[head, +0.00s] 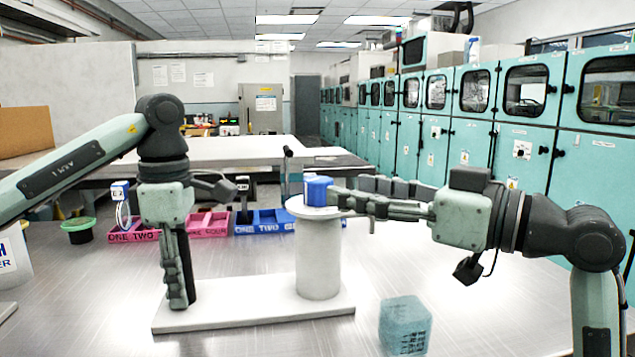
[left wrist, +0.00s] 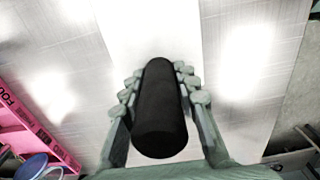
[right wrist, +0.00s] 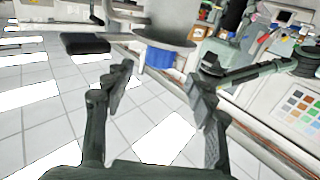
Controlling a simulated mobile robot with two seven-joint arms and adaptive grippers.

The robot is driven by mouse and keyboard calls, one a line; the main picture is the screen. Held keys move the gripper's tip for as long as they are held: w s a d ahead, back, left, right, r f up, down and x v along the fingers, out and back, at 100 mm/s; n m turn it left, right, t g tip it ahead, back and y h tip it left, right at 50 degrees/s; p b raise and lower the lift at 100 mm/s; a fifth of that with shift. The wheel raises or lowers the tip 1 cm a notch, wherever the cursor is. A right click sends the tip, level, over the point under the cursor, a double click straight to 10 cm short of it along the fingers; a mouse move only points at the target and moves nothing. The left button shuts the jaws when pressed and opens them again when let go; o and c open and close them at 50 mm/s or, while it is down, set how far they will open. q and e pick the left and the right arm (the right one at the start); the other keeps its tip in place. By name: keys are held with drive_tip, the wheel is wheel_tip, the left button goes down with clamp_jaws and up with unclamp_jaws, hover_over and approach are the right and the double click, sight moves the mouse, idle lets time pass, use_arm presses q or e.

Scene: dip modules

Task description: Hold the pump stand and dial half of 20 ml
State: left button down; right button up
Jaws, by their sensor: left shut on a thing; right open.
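The pump stand has a white base plate (head: 245,318), a thick white column (head: 318,260) and a round top carrying a blue dial (head: 317,190). A black upright post (left wrist: 160,110) rises from the plate's left end. My left gripper (head: 180,300) points down and is shut around this post, a finger on each side. My right gripper (head: 345,196) is level, open and empty, to the right of the dial. In the right wrist view, which is upside down, the dial (right wrist: 166,57) shows between and beyond the open fingertips. I cannot tell whether they touch it.
A teal cube (head: 405,325) lies right of the plate on the metal table. Behind stand pink trays (head: 208,226) and blue trays (head: 262,224), a small blue-and-white module (head: 121,192) with wires, and a black cup (head: 77,232) with a green rim.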

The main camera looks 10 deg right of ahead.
sight(317, 179)
drive_tip(key=x, duration=0.7)
drive_tip(key=shift+w+a, duration=0.1)
drive_tip(key=shift+w, duration=0.05)
drive_tip(key=shift+c, duration=0.6)
drive_tip(key=c, duration=1.1)
drive_tip(key=m+t+h, duration=0.1)
drive_tip(key=m+h, duration=0.1)
drive_tip(key=h, duration=0.1)
drive_tip(key=m+t+h, duration=0.2)
drive_tip(key=h, duration=0.1)
drive_tip(key=shift+a, duration=0.1)
drive_tip(key=shift+f+m+t+h, duration=0.1)
drive_tip(key=shift+m+t+h, duration=0.6)
drive_tip(key=shift+m+h, duration=1.4)
drive_tip(key=shift+h, duration=0.6)
